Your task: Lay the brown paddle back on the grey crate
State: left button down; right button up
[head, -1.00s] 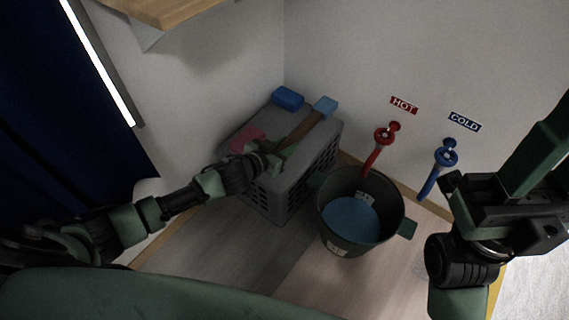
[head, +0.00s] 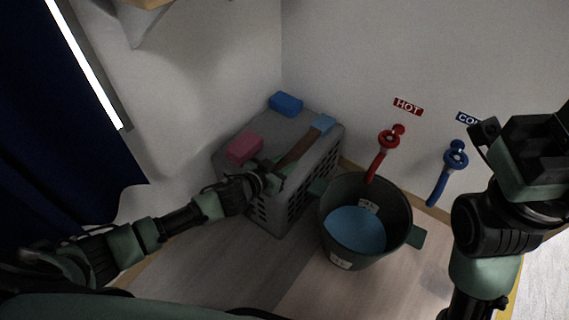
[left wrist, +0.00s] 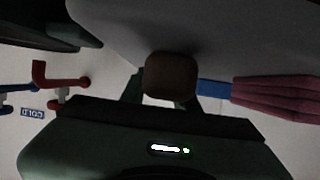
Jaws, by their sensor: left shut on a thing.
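The brown paddle (head: 298,149) slants across the top of the grey crate (head: 262,128) in the head view. In the left wrist view the paddle's brown end (left wrist: 171,75) shows between the fingers. The paddle looks low over the crate top; I cannot tell whether it touches.
A pink block (head: 244,148) and a blue block (head: 286,103) lie on the crate, left of the paddle. A dark bucket (head: 338,205) with blue contents stands right of the crate. Red (head: 378,160) and blue (head: 440,183) taps are on the wall.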

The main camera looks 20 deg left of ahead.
pick_arm(q)
jog(key=shift+f, duration=0.2)
jog(key=c, duration=1.1)
grip_release()
jog(key=shift+o, duration=0.2)
